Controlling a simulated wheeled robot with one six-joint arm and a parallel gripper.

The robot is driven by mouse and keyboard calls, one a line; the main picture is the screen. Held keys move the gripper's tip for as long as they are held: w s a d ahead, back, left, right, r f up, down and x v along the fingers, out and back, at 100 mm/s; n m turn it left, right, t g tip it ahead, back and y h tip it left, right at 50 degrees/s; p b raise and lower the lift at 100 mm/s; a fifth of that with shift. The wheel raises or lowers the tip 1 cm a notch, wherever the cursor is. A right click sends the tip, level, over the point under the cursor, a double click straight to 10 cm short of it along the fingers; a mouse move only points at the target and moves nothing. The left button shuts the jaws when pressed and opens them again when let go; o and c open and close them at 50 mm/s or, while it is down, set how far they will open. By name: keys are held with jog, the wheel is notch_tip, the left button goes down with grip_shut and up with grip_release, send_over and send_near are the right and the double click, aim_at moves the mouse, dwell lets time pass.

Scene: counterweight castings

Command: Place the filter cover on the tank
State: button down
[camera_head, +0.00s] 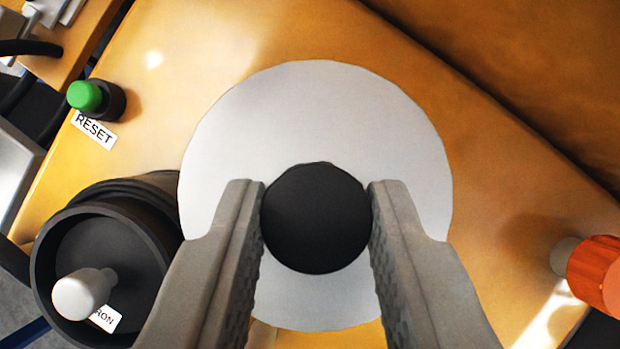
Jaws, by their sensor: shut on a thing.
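The filter cover (320,110) appears as a white round disc with a black round knob (315,220) at its centre. My gripper (315,195) is shut on the black knob, with one finger on each side of it. The disc lies beyond the fingers, over a yellow-orange surface (165,100). I cannot tell whether the disc touches that surface or is held above it. No tank is clearly identifiable; whatever lies under the disc is hidden.
A green button (85,96) with a RESET label (94,130) is at upper left. A dark round housing (137,245) with a white knob (80,295) sits close to the disc's left edge. An orange-red knob (597,272) is at far right. An orange panel (520,70) borders the upper right.

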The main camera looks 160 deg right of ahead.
aim_at(314, 216)
jog(key=shift+f, duration=3)
jog(key=c, duration=1.1)
grip_release()
jog(key=shift+f, duration=0.1)
jog(key=v, duration=1.2)
jog(key=shift+s, duration=0.1)
